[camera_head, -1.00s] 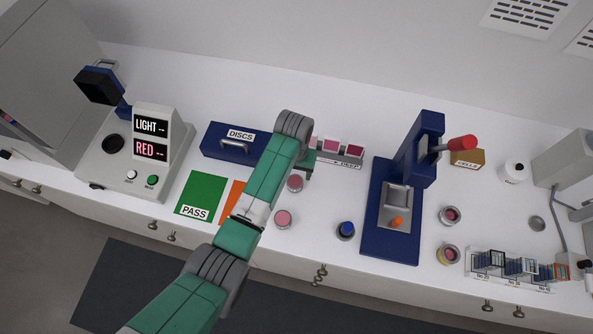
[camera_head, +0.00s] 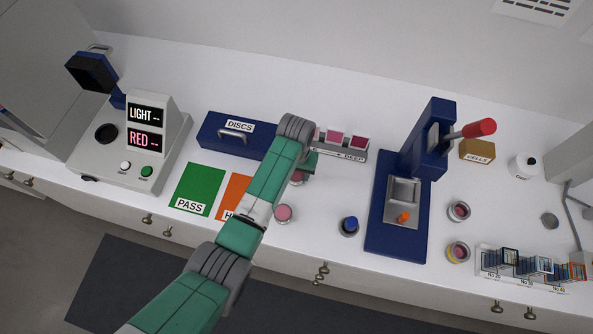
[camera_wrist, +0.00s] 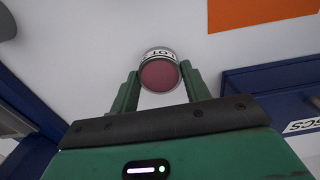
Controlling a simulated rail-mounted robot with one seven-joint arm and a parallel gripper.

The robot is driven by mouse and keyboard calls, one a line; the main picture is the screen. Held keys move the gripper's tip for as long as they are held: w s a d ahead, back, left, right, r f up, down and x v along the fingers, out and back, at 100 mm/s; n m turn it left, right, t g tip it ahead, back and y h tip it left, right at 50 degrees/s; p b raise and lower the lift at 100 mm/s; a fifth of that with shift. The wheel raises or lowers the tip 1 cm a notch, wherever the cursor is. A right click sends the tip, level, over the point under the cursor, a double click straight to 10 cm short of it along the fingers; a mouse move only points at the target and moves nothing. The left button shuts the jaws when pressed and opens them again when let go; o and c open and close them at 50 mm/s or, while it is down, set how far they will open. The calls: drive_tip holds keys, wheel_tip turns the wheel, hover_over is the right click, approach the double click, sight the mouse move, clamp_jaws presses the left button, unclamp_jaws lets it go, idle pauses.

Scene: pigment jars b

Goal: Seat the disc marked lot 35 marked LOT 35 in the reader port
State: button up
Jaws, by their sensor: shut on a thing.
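My gripper (camera_wrist: 160,72) is shut on a small round pink-topped disc (camera_wrist: 159,75), one green finger on each side. The disc's white side label reads LOT; its number is not legible. In the head view my arm hides most of the gripper, and a pink disc (camera_head: 298,179) partly shows beside it, near the counter. The reader (camera_head: 150,150) is the grey unit at the left, with a LIGHT and RED display. Its round dark port (camera_head: 106,134) is empty, left of the display and well away from my gripper.
A green PASS pad (camera_head: 198,185) and a partly covered orange pad (camera_head: 236,192) lie between reader and arm. Behind is the blue DISCS box (camera_head: 212,138). Another pink disc (camera_head: 283,213) sits near the front. A blue press (camera_head: 385,240) with a red-handled lever stands at right.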

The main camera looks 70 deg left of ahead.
sight(297, 174)
drive_tip(key=shift+c, duration=0.9)
wheel_tip(297, 174, up, 6)
drive_tip(key=p, duration=0.6)
drive_tip(key=shift+r, duration=0.1)
drive_tip(key=shift+d, duration=0.1)
